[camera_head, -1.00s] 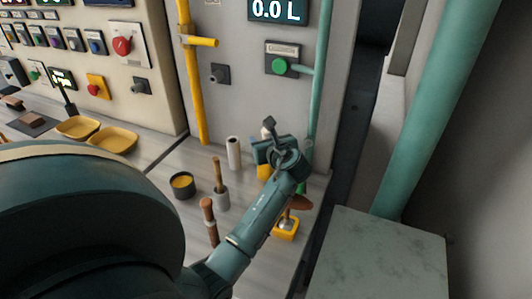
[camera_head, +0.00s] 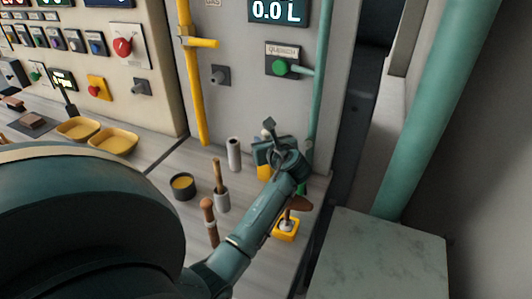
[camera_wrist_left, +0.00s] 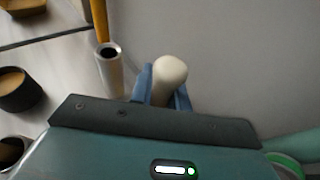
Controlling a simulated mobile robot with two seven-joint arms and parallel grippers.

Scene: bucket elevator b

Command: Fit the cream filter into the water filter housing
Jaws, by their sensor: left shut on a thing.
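The cream filter (camera_wrist_left: 170,78) shows in the left wrist view as a pale, round-topped piece between two blue fingers. My left gripper (camera_wrist_left: 166,98) is shut on it. In the head view my left gripper (camera_head: 268,150) is over the right part of the counter, near the grey panel, and its wrist hides most of what it holds. The water filter housing cannot be made out for certain. A green ring (camera_wrist_left: 285,165) shows at the lower right of the wrist view, partly cut off. My right gripper is not in view.
A pale upright cylinder with a dark open top (camera_head: 234,153) stands left of my gripper. A dark cup (camera_head: 183,186), a brush in a holder (camera_head: 221,195), a brown-handled tool (camera_head: 209,220) and a yellow block (camera_head: 286,231) stand nearby. A green pipe (camera_head: 320,80) runs down the panel's right side.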

